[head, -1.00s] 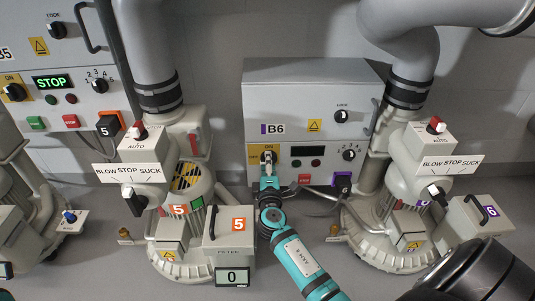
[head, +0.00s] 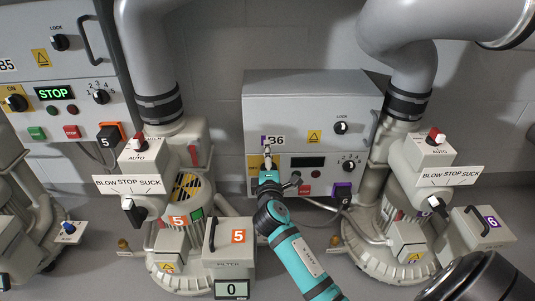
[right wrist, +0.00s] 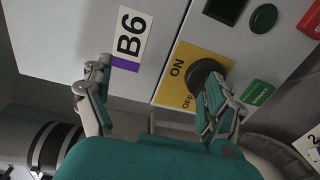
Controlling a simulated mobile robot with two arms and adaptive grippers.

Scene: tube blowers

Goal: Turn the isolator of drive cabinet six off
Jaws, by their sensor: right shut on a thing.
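Drive cabinet six is the grey box (head: 310,110) labelled B6, at centre in the head view. Its isolator is a black knob (right wrist: 207,73) on a yellow ON/OFF plate (right wrist: 182,92). My right gripper (head: 268,155), on the teal arm, is at this plate. The other finger stands well to the left, beside the B6 label. The knob's exact angle is hidden. My left gripper is not in view.
The cabinet's display (head: 307,162) is dark. Its red button (head: 304,189) and selector (head: 349,166) sit right of the isolator. Cabinet B5 (head: 75,75) at left shows STOP in green. Blowers five (head: 180,240) and six (head: 375,250) flank the arm.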

